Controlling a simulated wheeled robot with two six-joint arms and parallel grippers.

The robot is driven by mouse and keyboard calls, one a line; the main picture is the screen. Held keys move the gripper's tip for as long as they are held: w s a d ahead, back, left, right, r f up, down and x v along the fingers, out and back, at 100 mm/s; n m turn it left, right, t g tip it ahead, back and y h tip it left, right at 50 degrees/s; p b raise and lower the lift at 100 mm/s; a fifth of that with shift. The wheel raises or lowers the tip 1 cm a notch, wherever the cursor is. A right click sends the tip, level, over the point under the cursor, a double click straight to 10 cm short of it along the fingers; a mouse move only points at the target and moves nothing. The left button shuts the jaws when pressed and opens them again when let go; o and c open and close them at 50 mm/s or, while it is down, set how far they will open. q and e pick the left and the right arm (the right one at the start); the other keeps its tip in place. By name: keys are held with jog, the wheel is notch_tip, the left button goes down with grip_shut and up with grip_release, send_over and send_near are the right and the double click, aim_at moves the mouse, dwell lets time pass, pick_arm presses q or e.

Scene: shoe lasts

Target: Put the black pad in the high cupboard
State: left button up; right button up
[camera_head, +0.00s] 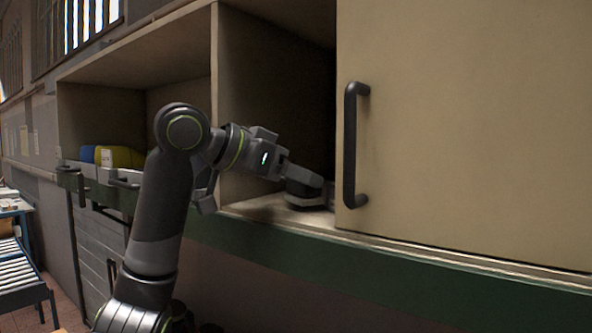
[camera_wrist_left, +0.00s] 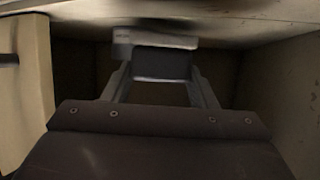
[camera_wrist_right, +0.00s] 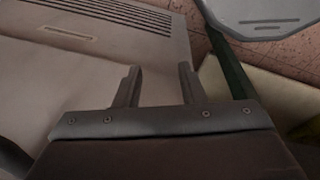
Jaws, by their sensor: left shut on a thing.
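My left gripper (camera_head: 308,182) reaches into the open bay of the high cupboard (camera_head: 268,95), beside the edge of its sliding door (camera_head: 460,120). It is shut on the black pad (camera_head: 304,202), which is low, close to the cupboard floor; I cannot tell whether it touches. In the left wrist view the pad (camera_wrist_left: 160,64) is a dark block with a paler grey edge between the fingertips (camera_wrist_left: 160,75). My right gripper (camera_wrist_right: 160,72) shows only in its wrist view, open and empty.
The door's dark handle (camera_head: 351,145) stands just right of my left gripper. A partition (camera_head: 216,100) divides off a left bay with a yellow and a blue thing (camera_head: 120,156). A roller conveyor (camera_head: 22,268) is at lower left. A grey vented panel (camera_wrist_right: 90,60) lies below my right gripper.

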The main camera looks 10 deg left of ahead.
pick_arm(q)
jog(key=shift+w+d+f, duration=0.1)
pick_arm(e)
jog(key=shift+s+f, duration=0.1)
jog(key=shift+s, duration=0.2)
pick_arm(q)
jog(key=shift+f, duration=0.15)
pick_arm(e)
jog(key=shift+a+f, duration=0.1)
jog(key=shift+f, duration=0.05)
pick_arm(q)
jog(key=shift+f+b, duration=0.35)
jog(key=shift+b, duration=0.05)
pick_arm(e)
jog(key=shift+a+f, duration=0.2)
jog(key=shift+a, duration=0.1)
pick_arm(q)
jog(key=o, duration=1.2)
jog(key=shift+c, duration=0.2)
pick_arm(e)
jog(key=shift+d, duration=0.2)
